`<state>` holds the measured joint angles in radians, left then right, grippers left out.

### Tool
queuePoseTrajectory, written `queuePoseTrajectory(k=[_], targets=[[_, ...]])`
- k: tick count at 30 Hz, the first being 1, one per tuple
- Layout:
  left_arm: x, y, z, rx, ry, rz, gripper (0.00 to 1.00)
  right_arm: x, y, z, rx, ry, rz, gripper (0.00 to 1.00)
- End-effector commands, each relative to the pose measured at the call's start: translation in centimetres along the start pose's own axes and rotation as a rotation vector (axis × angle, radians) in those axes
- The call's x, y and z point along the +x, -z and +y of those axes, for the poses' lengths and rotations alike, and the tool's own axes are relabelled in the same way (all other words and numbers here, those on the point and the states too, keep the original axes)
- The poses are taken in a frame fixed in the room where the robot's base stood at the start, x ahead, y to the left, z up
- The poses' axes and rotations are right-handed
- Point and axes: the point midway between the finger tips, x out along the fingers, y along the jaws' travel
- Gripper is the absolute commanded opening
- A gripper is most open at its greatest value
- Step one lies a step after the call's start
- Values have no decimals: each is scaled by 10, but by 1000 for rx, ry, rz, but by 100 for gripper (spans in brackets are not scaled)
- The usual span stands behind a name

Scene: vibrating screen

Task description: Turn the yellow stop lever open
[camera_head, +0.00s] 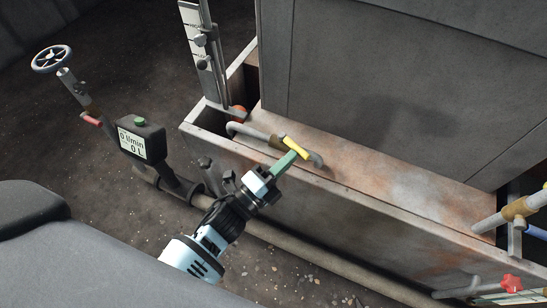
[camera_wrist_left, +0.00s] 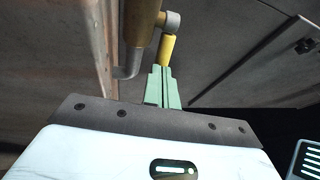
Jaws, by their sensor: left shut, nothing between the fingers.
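The yellow stop lever (camera_head: 295,147) sits on a grey pipe with a brass-coloured valve body, above the rusty ledge of the machine. In the left wrist view the lever (camera_wrist_left: 167,48) stands out from a round grey hub beside the brass pipe (camera_wrist_left: 140,25). My left gripper (camera_head: 289,157) has green fingers, closed together with nothing between them. Their tips are at the free end of the lever; in the left wrist view the fingertips (camera_wrist_left: 161,68) meet or nearly meet its end, and I cannot tell whether they touch. My right gripper is not in view.
A flow meter (camera_head: 141,140) reading 0 L/min and 0 L stands left on a pipe, near a handwheel (camera_head: 51,59). A level gauge (camera_head: 205,50) rises behind the ledge. A red knob (camera_head: 511,284) and more pipes are at right. The large grey machine wall (camera_head: 380,80) stands behind the lever.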

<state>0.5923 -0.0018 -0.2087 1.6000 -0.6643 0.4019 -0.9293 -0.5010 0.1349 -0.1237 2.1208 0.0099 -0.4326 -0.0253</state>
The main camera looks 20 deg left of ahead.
Motion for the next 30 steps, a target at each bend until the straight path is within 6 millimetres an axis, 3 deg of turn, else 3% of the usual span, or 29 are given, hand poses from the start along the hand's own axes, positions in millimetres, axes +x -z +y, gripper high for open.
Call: queuePoseTrajectory(k=[12,30], targets=[[21,15,4,0,2,27,0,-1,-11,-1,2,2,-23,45],[28,18,5,0,2,27,0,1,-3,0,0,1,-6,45]])
